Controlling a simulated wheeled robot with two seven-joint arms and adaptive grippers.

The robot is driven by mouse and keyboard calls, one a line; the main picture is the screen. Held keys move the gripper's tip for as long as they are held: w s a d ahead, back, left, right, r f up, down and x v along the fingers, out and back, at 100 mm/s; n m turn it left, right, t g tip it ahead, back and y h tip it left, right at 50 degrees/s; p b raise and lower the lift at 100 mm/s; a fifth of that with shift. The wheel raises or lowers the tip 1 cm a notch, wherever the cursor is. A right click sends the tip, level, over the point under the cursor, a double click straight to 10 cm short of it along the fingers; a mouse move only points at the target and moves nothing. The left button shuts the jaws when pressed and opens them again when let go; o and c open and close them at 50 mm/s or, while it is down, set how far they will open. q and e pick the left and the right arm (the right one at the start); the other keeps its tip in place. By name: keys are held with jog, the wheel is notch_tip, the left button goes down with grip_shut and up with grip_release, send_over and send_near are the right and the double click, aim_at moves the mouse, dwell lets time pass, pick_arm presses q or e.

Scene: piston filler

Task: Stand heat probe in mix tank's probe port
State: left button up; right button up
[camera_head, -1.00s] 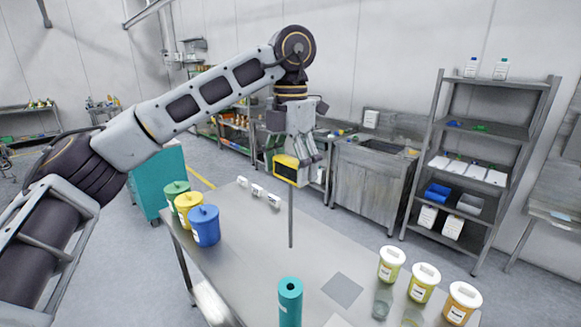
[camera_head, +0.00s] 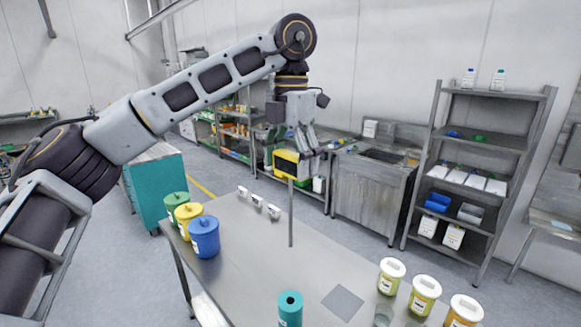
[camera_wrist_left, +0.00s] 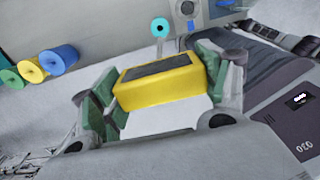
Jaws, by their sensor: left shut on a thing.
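The heat probe has a yellow box-shaped body (camera_head: 286,164) with a long thin grey rod (camera_head: 291,215) pointing straight down. My left gripper (camera_head: 304,148) is shut on the yellow body and holds the probe upright above the steel table. In the left wrist view the yellow body (camera_wrist_left: 158,82) sits between the green-padded fingers (camera_wrist_left: 160,95). A teal cylinder (camera_head: 290,312) with a dark round hole in its top stands at the table's near side, apart from the rod. I cannot make out a mix tank or its probe port for certain. My right gripper is not in view.
Green, yellow and blue lidded tubs (camera_head: 205,240) stand on the table's left edge. White-lidded yellow containers (camera_head: 424,296) and a clear glass (camera_head: 383,314) are at the right. Small white blocks (camera_head: 257,201) lie at the back. The table's middle (camera_head: 255,265) is mostly clear.

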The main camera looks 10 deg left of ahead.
pick_arm(q)
jog(key=shift+r, duration=4.7)
jog(key=shift+f, duration=0.15)
